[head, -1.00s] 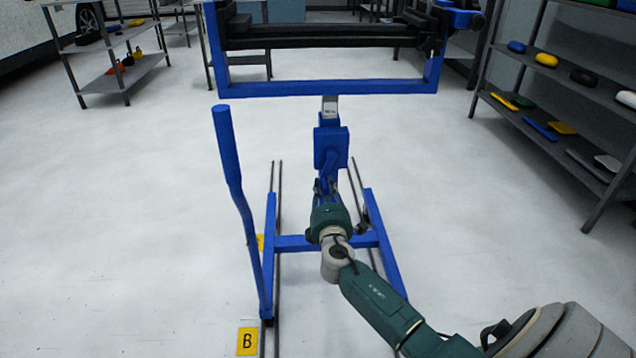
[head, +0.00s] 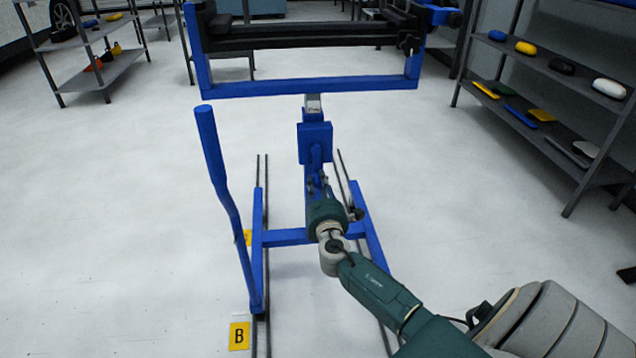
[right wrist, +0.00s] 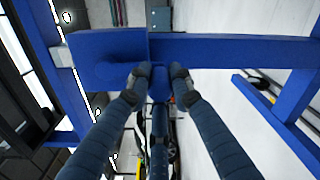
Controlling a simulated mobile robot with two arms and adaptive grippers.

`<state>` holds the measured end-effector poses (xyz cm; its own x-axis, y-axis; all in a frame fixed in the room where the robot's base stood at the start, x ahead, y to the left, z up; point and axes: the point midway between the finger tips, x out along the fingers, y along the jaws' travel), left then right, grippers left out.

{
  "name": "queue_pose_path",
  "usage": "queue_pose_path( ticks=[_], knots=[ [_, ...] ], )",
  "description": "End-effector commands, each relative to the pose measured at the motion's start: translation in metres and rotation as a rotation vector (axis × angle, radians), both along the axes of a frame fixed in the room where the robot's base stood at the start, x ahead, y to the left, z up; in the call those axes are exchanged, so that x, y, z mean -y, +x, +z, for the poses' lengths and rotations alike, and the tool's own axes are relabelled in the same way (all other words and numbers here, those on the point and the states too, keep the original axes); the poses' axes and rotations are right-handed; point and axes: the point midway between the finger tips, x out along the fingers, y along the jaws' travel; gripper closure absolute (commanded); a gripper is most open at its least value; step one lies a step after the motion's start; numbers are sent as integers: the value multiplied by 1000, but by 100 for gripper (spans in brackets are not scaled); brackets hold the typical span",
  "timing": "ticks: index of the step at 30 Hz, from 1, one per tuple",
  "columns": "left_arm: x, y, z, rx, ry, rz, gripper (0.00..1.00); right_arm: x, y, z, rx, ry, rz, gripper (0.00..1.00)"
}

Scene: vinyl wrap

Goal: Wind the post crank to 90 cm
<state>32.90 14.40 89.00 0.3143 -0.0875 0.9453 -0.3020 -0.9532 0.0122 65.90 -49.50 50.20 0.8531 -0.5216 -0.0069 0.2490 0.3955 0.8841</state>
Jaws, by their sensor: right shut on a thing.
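The blue post (head: 312,112) stands in the middle of the head view, with a short pale section at its top under the blue upper frame (head: 300,87). A blue crank housing (head: 315,140) sits on the post; a blue plate also shows in the right wrist view (right wrist: 105,55). My right gripper (head: 318,190) is low in front of the post. In the right wrist view its two fingers (right wrist: 159,78) close around the blue crank handle (right wrist: 158,88). The gripper's fingertips are mostly hidden in the head view. Any height reading is not legible. My left gripper is not in view.
A tall blue lever (head: 220,180) rises left of the post. The blue base (head: 285,237) stands over dark floor rails (head: 260,335), near a yellow B marker (head: 239,336). Shelves stand at right (head: 560,80) and upper left (head: 95,65). Left floor is clear.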

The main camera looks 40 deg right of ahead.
Motion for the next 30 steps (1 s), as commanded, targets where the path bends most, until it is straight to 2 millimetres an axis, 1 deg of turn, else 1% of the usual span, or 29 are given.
queue_pose_path(
  ticks=[1,3,4,6,14,17,20,30],
  knots=[
    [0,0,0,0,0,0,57,5,-4,-5,-9,-1,-13,100],
    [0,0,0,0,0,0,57,5,-4,-5,-9,-1,-13,100],
    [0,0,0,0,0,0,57,5,-4,-5,-9,-1,-13,73],
    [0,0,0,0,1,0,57,4,-3,-4,-8,0,-11,60],
    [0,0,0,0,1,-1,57,2,-2,-2,-3,0,-6,60],
    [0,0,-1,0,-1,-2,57,-1,-5,-2,-2,0,-5,60],
    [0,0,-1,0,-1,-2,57,-7,-15,-2,-3,1,-3,60],
    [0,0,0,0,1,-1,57,-43,-77,-3,-5,2,-7,60]
  ],
)
